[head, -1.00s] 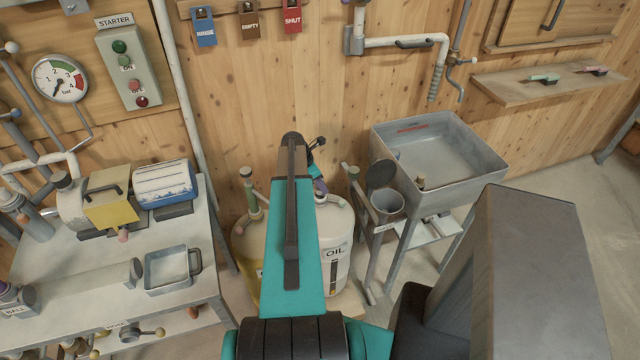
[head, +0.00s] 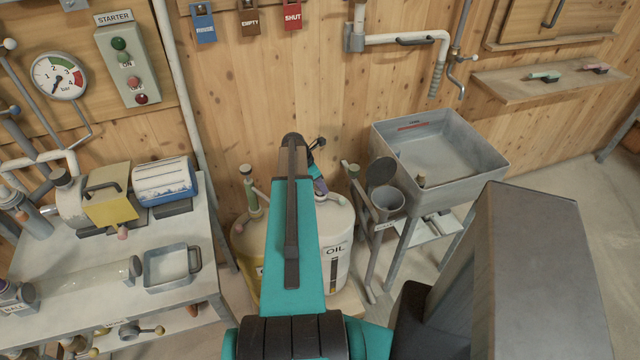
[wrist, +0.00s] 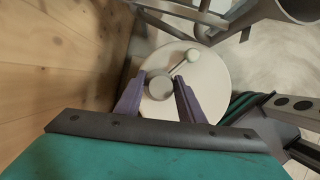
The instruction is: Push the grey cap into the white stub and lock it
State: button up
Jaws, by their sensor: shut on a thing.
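My gripper (wrist: 164,88) has purple fingers on either side of a round grey cap (wrist: 159,87) and is shut on it. The cap is above the round white top of a drum (wrist: 212,75). The white stub is not clearly visible, and I cannot tell how far the cap sits in it. In the head view, my gripper (head: 319,186) is mostly hidden behind my teal arm, over the drum marked OIL (head: 338,250).
A second drum (head: 245,255) is on the left. A bench (head: 190,285) stands further left. A grey sink (head: 440,160) and its frame are on the right, with the wooden wall behind.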

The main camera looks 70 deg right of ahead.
jog(key=shift+f+b, duration=0.35)
jog(key=shift+f, duration=0.5)
jog(key=o, duration=1.2)
jog(key=shift+r, duration=0.1)
jog(key=b+v, duration=0.3)
jog(key=v, duration=1)
jog(key=shift+w+a+r, duration=0.1)
jog(key=shift+r, duration=0.15)
jog(key=shift+r, duration=0.15)
notch_tip(320, 180, up, 9)
jog(key=p, duration=0.9)
jog(key=shift+r+p, duration=0.15)
jog(key=shift+p, duration=0.2)
